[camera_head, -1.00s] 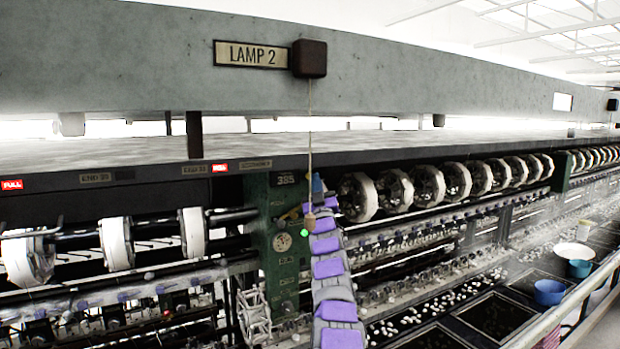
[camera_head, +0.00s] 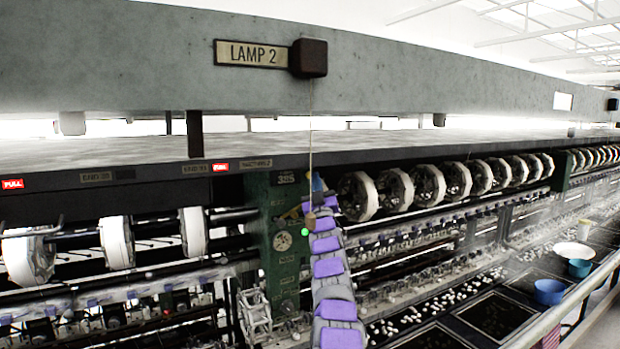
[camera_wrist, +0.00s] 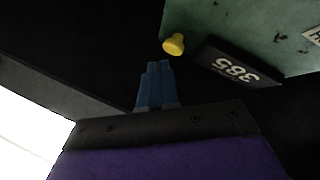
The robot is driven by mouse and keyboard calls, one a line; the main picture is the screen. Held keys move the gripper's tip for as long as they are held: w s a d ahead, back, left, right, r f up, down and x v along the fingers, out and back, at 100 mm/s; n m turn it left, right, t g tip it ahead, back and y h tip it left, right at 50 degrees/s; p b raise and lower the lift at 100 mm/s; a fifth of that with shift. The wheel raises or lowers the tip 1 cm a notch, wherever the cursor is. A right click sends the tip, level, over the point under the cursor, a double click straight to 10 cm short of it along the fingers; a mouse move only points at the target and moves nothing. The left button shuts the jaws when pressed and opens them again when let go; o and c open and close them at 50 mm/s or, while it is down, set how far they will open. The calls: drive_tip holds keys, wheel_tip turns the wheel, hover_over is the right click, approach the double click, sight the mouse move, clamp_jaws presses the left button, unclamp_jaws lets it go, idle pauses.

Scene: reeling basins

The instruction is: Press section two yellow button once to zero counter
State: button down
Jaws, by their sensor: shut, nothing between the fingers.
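The yellow button (camera_wrist: 174,44) shows in the wrist view as a small round knob on the edge of a green panel (camera_wrist: 245,25). A dark plate reading 385 (camera_wrist: 233,67), upside down in this view, is beside it. My gripper (camera_wrist: 154,68) is shut and empty, its blue fingertips just below and left of the button in the picture, seemingly apart from it. In the head view my gripper (camera_head: 317,184) shows small and blue beside the green post (camera_head: 283,255), at the top of my purple arm.
A pull cord with a wooden knob (camera_head: 310,219) hangs from the LAMP 2 box (camera_head: 308,58), close to my arm in the picture. White reels (camera_head: 358,196) line the machine on both sides of the post. Basins and a blue bowl (camera_head: 549,291) are at right.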

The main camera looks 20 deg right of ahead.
drive_tip(key=shift+w+a+r, duration=0.1)
drive_tip(key=shift+r, duration=0.05)
idle(0.6)
drive_tip(key=shift+w+a+p, duration=0.1)
drive_tip(key=shift+w+p, duration=0.15)
drive_tip(key=shift+p, duration=0.2)
drive_tip(key=shift+s+b, duration=0.25)
drive_tip(key=shift+b, duration=0.25)
drive_tip(key=shift+s+b, duration=0.25)
drive_tip(key=shift+b, duration=0.4)
drive_tip(key=shift+s+b, duration=0.1)
drive_tip(key=shift+b, duration=0.2)
drive_tip(key=s+b, duration=0.2)
drive_tip(key=b, duration=0.2)
drive_tip(key=s+d+b, duration=0.1)
drive_tip(key=s+b, duration=0.2)
drive_tip(key=b, duration=0.1)
drive_tip(key=shift+d, duration=0.1)
